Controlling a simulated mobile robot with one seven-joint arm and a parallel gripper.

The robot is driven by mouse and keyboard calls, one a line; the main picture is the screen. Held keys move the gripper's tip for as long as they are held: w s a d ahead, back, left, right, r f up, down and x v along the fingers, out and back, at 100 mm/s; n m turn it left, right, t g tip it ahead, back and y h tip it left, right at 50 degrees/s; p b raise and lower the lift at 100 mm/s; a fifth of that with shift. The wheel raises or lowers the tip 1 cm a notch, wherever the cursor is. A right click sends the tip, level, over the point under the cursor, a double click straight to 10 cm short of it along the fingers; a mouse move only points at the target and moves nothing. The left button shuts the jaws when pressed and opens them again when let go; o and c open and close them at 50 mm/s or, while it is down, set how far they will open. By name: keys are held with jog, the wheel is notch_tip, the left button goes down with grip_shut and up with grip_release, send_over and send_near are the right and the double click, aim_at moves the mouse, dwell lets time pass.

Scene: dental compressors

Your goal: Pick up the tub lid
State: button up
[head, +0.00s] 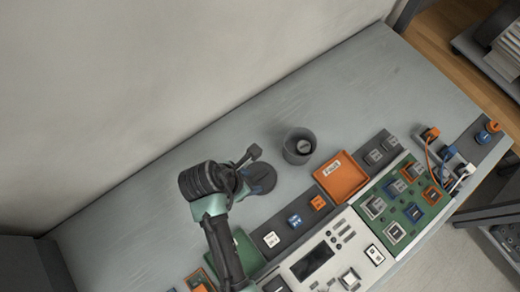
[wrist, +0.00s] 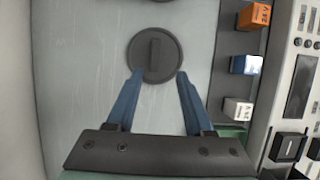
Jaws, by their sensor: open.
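The tub lid (wrist: 154,55) is a dark grey round disc with a raised bar handle across its middle. It lies flat on the grey bench. In the wrist view my gripper (wrist: 158,76) is open, with its two blue fingers apart near the lid's lower edge and nothing held between them. In the head view the lid (head: 262,180) is partly hidden behind my gripper (head: 255,178). A dark grey round tub (head: 299,147), open at the top with something inside it, stands just beyond the lid.
An orange tray (head: 341,177) sits right of the lid. A dark strip with white, blue (head: 294,221) and orange blocks runs in front. A white panel with a screen (head: 313,261) and a green board (head: 411,203) lie beyond it. The bench is clear toward the wall.

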aim_at(259, 176)
jog(key=shift+w+x, duration=0.2)
jog(key=shift+x, duration=0.7)
jog(key=shift+w+x, duration=0.2)
jog(key=shift+x, duration=0.75)
jog(key=shift+w+x, duration=0.2)
jog(key=shift+x, duration=0.7)
jog(key=shift+d+r, duration=0.1)
jog(key=shift+r, duration=0.15)
grip_shut()
